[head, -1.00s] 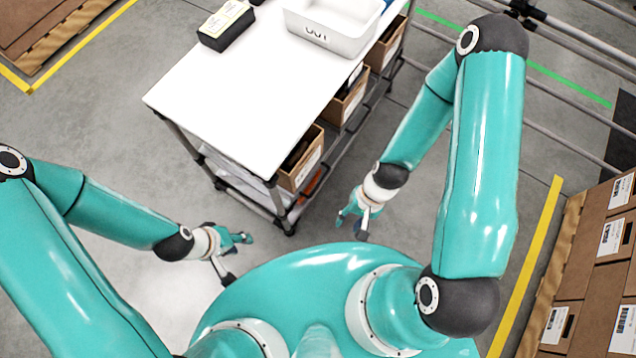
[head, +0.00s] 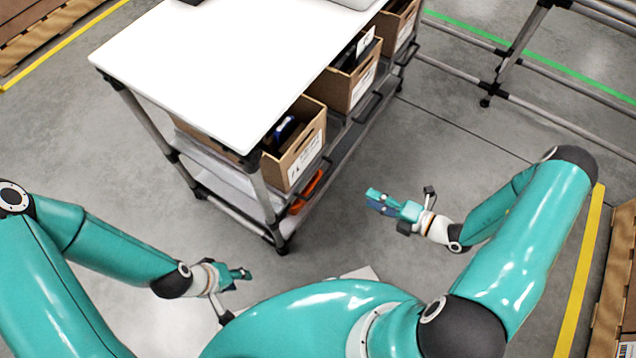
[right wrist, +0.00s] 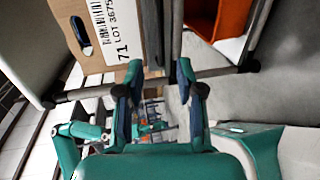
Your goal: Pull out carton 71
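Carton 71 (right wrist: 112,38) is a brown cardboard box with a hand hole and a white label, seen rotated at the upper left of the right wrist view. In the head view, the carton with a white front label (head: 308,155) at the near end of the cart's upper shelf appears to be the same one. My right gripper (head: 376,201) is to the right of it, apart from it. In the right wrist view its two fingers (right wrist: 159,88) stand apart with nothing between them. My left gripper (head: 243,273) is low, left of the cart's front leg; its finger gap is unclear.
The cart's white top (head: 225,65) overhangs the shelf. More cartons (head: 352,80) stand behind along the shelf. An orange bin (head: 310,188) is below. A grey cart leg (head: 268,210) stands near the carton. Pipe racking (head: 520,45) is at upper right. Floor right of the cart is clear.

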